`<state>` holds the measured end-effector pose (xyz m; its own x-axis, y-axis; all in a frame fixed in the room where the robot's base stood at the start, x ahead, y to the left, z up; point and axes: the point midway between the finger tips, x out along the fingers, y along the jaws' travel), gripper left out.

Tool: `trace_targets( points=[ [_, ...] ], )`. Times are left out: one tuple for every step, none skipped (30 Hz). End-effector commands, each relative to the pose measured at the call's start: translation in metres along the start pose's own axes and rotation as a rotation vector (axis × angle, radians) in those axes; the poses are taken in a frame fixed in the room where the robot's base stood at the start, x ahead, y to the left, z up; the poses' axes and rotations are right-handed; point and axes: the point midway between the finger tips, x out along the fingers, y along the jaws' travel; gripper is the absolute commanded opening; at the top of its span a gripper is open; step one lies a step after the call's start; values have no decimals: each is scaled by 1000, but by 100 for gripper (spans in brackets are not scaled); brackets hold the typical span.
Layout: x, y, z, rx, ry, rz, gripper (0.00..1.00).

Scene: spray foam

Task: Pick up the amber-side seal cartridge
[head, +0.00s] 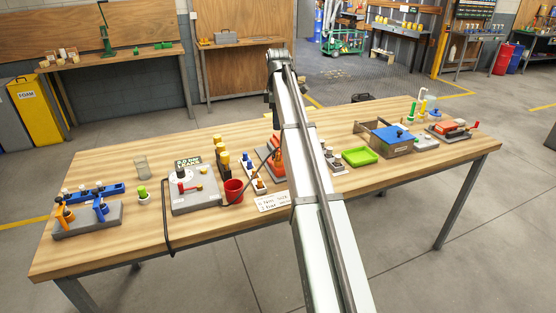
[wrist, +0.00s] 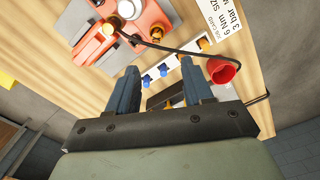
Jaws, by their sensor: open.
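A white rack (head: 260,187) holds blue pieces and an amber piece at its near end; it also shows in the wrist view (wrist: 175,66), with the amber piece (wrist: 203,44) near the red cup. A row of taller amber pieces with dark parts (head: 222,160) stands left of the rack in the head view. I cannot tell which amber piece is the seal cartridge. My gripper (wrist: 160,83) is open, its two dark fingers pointing towards the rack. Small amber parts and a dark body (wrist: 168,100) show between the fingers, partly hidden. In the head view I cannot make out the fingers.
A red cup (head: 233,191) stands close by, with a black hose running over the table. An orange device (head: 277,160) is right of the rack, a grey leak panel (head: 193,202) left. A card (head: 272,202) lies in front. A green tray (head: 359,156) is further right.

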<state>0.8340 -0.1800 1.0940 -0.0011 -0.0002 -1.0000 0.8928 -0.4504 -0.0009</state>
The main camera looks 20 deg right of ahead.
Motion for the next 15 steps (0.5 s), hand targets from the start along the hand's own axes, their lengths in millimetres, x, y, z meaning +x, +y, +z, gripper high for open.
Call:
trace_targets(
  points=[
    [4,-1,0,0,0,-1,51],
    [7,-1,0,0,0,-1,51],
    [12,-1,0,1,0,0,51],
    [16,-1,0,1,0,0,51],
    [20,-1,0,1,0,-1,51],
    [27,-1,1,2,0,-1,51],
    [31,-1,1,2,0,-2,51],
    [36,-1,1,2,0,-1,51],
    [44,-1,1,2,0,-1,51],
    [49,-1,1,3,0,-1,51],
    [55,-1,1,3,0,-2,51],
    [61,-1,1,3,0,-2,51],
    [66,0,1,3,0,-1,51],
    [70,0,1,3,0,0,51],
    [75,0,1,3,0,0,51]
  ],
)
